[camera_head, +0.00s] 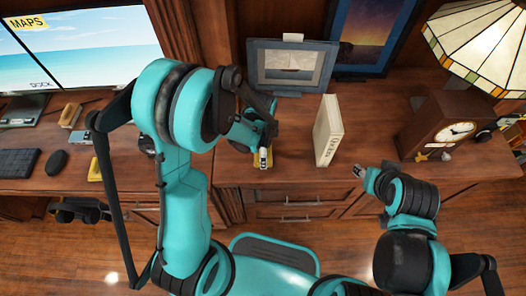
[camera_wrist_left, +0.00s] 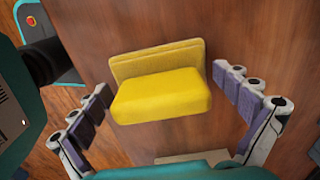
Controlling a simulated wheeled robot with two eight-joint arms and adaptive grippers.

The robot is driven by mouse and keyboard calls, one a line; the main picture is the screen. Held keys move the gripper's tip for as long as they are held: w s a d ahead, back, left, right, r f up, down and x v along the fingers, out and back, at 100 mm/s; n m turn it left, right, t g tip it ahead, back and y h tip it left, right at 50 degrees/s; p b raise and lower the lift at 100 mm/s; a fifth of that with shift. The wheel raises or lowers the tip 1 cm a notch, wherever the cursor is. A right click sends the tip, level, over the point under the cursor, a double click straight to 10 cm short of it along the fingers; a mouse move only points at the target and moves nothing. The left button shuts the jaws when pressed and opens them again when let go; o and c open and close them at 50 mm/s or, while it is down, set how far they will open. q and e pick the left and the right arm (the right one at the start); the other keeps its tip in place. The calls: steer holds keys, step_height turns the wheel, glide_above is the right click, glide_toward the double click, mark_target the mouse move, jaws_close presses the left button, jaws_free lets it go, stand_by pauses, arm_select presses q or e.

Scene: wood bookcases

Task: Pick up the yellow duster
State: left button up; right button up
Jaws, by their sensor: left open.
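The yellow duster (camera_wrist_left: 160,95) lies on a brown wood surface in the left wrist view, with a bright yellow block in front and a duller yellow strip behind. My left gripper (camera_wrist_left: 172,108) is open, with one finger on each side of the duster and a gap on both sides. In the head view my left gripper (camera_head: 264,156) points down at the cabinet top, and only a sliver of the yellow duster (camera_head: 257,164) shows beside it. My right gripper (camera_head: 359,171) is near the cabinet's front edge, away from the duster; its fingers are too small to judge.
A white upright book (camera_head: 328,130) stands right of my left gripper. A framed picture (camera_head: 290,66) is behind it. A wooden clock (camera_head: 440,125) and a lamp (camera_head: 478,45) stand at right. A monitor (camera_head: 80,45), keyboard (camera_head: 17,162) and mouse (camera_head: 56,162) are at left.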

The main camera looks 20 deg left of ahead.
arm_select(q)
steer(key=shift+s, duration=0.1)
steer(key=c, duration=0.9)
steer(key=shift+c, duration=0.5)
steer(key=shift+r, duration=0.1)
steer(key=shift+r, duration=0.15)
steer(key=shift+c, duration=0.8)
steer(key=shift+r+p, duration=0.6)
steer(key=shift+r, duration=0.35)
steer(key=c, duration=0.8)
steer(key=r, duration=0.1)
steer(key=d+r+p, duration=0.1)
steer(key=shift+s+d+r, duration=0.1)
steer(key=shift+r, duration=0.25)
steer(key=shift+c, duration=0.2)
steer(key=s+d+r+p, duration=0.35)
steer(key=d+r, duration=0.25)
steer(key=d, duration=0.4)
steer(key=w+a+n, duration=0.2)
steer(key=a+n, duration=0.5)
steer(key=a, duration=0.1)
steer(key=w+a+f+n, duration=0.1)
steer(key=w+a+n, duration=0.2)
steer(key=a+n, duration=0.4)
steer(key=shift+w+a+n+b, duration=0.2)
steer(key=shift+a+n+b, duration=0.1)
steer(key=shift+a+n, duration=0.15)
